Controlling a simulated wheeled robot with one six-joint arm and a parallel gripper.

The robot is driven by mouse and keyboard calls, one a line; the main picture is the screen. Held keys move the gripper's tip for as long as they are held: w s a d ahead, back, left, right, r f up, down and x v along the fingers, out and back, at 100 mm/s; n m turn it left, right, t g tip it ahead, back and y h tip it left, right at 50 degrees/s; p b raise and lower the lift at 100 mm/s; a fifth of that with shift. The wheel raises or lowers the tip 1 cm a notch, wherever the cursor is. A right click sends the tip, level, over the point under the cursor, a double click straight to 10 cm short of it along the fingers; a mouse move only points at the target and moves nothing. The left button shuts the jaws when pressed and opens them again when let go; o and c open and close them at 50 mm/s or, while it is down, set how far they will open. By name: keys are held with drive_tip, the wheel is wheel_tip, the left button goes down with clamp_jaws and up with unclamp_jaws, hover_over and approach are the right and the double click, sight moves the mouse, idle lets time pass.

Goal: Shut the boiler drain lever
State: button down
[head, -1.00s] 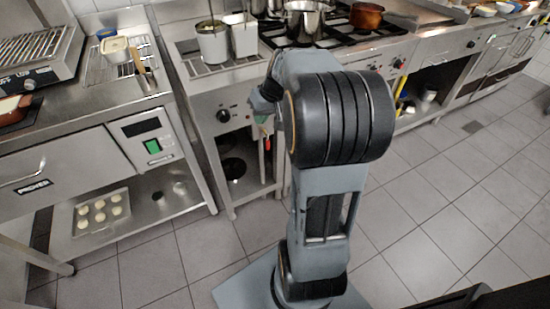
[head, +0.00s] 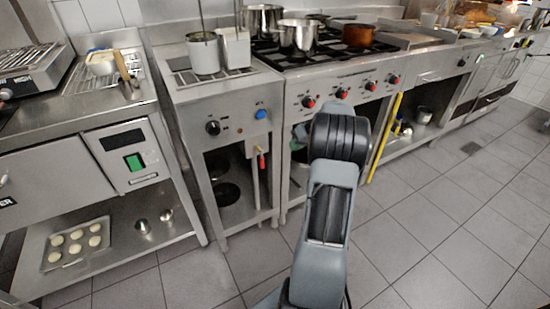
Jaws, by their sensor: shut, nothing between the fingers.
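The boiler (head: 231,112) is a steel floor unit left of the stove, with a black knob and a blue knob on its front panel. Its small drain valve (head: 257,149) sits below the panel, above a vertical pipe. The red drain lever (head: 262,162) points down beside the pipe and is in plain view. My arm stands to the right of the lever, apart from it in the picture. The fingers of my gripper cannot be made out; they seem hidden behind my arm's black joint.
A stove (head: 345,85) with red-marked knobs and pots stands right of the boiler. A yellow pole (head: 385,138) leans at its front. A steel counter (head: 125,105) with a lower shelf and a tray (head: 77,271) of dough rounds is at the left. The tiled floor in front is clear.

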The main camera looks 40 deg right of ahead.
drive_tip(key=w+a+f+b, duration=0.3)
drive_tip(key=w+a+f, duration=0.3)
drive_tip(key=a+f, duration=0.1)
drive_tip(key=shift+w+f+b, duration=0.15)
drive_tip(key=shift+f+b, duration=0.25)
drive_tip(key=shift+f, duration=0.05)
